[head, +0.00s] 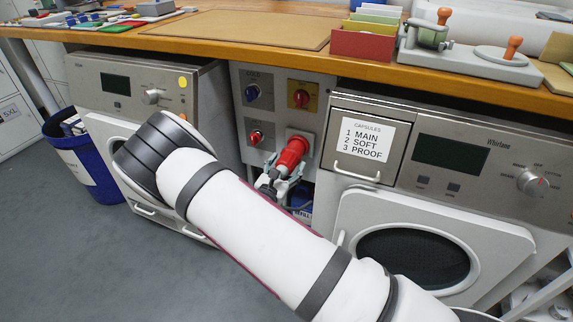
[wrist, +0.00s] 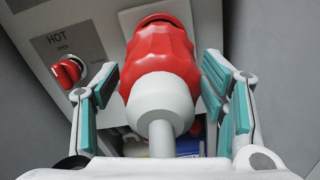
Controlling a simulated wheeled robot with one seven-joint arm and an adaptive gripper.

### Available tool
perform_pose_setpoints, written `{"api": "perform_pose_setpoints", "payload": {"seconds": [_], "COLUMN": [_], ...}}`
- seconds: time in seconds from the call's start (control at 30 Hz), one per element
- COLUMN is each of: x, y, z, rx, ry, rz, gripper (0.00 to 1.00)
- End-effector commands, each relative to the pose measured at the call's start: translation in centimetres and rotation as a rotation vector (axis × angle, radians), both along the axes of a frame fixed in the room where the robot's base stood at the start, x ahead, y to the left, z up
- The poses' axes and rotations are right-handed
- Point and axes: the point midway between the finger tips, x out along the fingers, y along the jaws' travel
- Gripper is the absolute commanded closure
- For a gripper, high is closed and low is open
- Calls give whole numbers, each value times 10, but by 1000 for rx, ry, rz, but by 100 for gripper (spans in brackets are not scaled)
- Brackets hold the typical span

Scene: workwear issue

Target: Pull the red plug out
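The red plug (wrist: 160,55) has a ridged red body and a pale grey collar and stem at its near end. It sits in a socket on the grey panel between the two machines, and it shows in the head view too (head: 292,153). My gripper (wrist: 161,80) has one teal-padded finger on each side of the red body. The plug's far end is at the socket. The exact contact faces are hidden.
A small red knob marked HOT (wrist: 67,72) is left of the plug. A blue knob (head: 252,93) and a red switch on yellow (head: 301,96) are above. Machines flank the panel, with a capsules drawer (head: 361,165) on the right. The wooden counter (head: 215,48) overhangs.

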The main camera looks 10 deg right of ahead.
Motion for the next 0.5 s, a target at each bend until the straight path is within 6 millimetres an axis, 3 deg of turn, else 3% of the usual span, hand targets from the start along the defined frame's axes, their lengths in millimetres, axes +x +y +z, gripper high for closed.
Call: {"api": "perform_pose_setpoints", "payload": {"seconds": [0.27,0.5], "x": [-2,-28], "y": [1,22], "z": [0,0], "rx": [0,0], "ry": [-1,0], "rz": [0,2], "gripper": [34,34]}}
